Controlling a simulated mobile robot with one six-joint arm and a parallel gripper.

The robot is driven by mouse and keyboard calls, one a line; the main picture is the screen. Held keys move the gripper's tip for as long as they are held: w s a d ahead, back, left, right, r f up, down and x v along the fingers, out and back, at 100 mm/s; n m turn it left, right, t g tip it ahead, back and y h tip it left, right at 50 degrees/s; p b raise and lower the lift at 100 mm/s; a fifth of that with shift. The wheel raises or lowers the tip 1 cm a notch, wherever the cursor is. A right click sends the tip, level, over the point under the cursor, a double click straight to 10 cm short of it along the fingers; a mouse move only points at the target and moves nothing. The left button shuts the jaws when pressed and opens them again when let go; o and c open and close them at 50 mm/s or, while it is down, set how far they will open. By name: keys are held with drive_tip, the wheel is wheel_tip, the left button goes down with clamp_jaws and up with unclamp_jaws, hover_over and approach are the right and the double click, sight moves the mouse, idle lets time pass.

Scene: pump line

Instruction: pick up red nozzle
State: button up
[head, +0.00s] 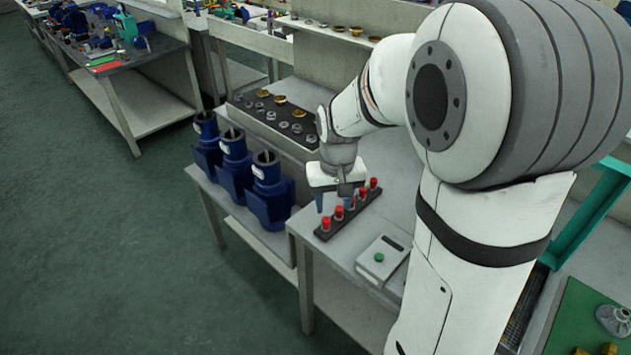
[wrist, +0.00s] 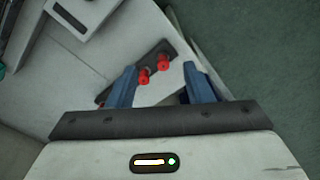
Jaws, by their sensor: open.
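Several red nozzles stand upright in a row on a dark rack on the grey table. In the head view the nearest red nozzle (head: 326,224) is at the rack's front left end, and another red nozzle (head: 374,184) is at its far right end. My gripper (head: 334,203) is above the rack, pointing down. In the wrist view my gripper (wrist: 160,78) is open, with its blue fingers spread. Two red nozzles (wrist: 163,62) show between and beyond the fingertips, with nothing held. Part of the rack (wrist: 105,95) and other nozzles are hidden behind my gripper.
A grey box with a green button (head: 382,262) sits right of the rack (head: 345,218). Several blue pump bodies (head: 270,190) stand on a lower shelf at left. A black tray (head: 250,110) with metal parts lies behind. The table's front edge is close to the rack.

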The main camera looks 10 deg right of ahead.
hover_over(326, 218)
drive_tip(key=s, duration=0.2)
wheel_tip(326, 218, down, 4)
drive_tip(key=f, duration=0.1)
drive_tip(key=shift+w+d+f+g, duration=0.15)
drive_tip(key=shift+w+f+g, duration=0.25)
drive_tip(key=shift+w, duration=0.15)
drive_tip(key=f, duration=0.5)
drive_tip(key=f+p, duration=0.1)
drive_tip(key=f, duration=0.1)
drive_tip(key=shift+w+f, duration=0.2)
drive_tip(key=shift+w, duration=0.2)
clamp_jaws()
